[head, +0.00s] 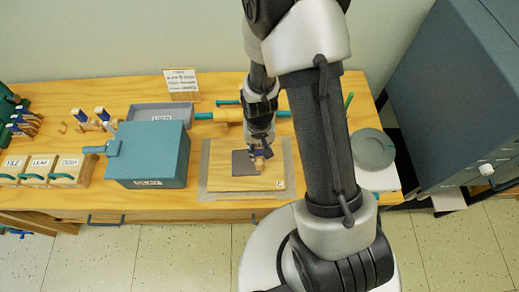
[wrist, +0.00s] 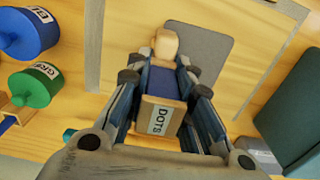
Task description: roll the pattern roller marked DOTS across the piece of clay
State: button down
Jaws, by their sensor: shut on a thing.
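My gripper (head: 262,153) is over the wooden board (head: 222,186) on the table. In the wrist view, my gripper (wrist: 160,84) is shut on a pattern roller (wrist: 166,82) with a wooden end block labelled DOTS and a dark blue middle. The piece of clay (head: 241,165) is a flat dark grey slab on the board; it also shows in the wrist view (wrist: 208,58). The roller is at the clay's right side in the head view. I cannot tell whether it touches the clay. My arm hides part of the board.
A teal box (head: 148,155) stands left of the board, with a grey tray (head: 155,111) behind it. Labelled drawers or boxes (head: 40,166) and other stamps (head: 100,113) are further left. A grey round plate (head: 373,148) lies right. A sign (head: 181,80) stands at the back.

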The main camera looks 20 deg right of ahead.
jog(key=shift+w+a+f, duration=0.1)
jog(key=shift+a+f, duration=0.05)
jog(key=shift+a, duration=0.6)
jog(key=shift+w+a, duration=0.25)
jog(key=shift+a, duration=0.55)
jog(key=shift+w+a+r, duration=0.2)
jog(key=shift+w+a, duration=0.05)
jog(key=shift+a, duration=0.4)
jog(key=shift+a, duration=0.1)
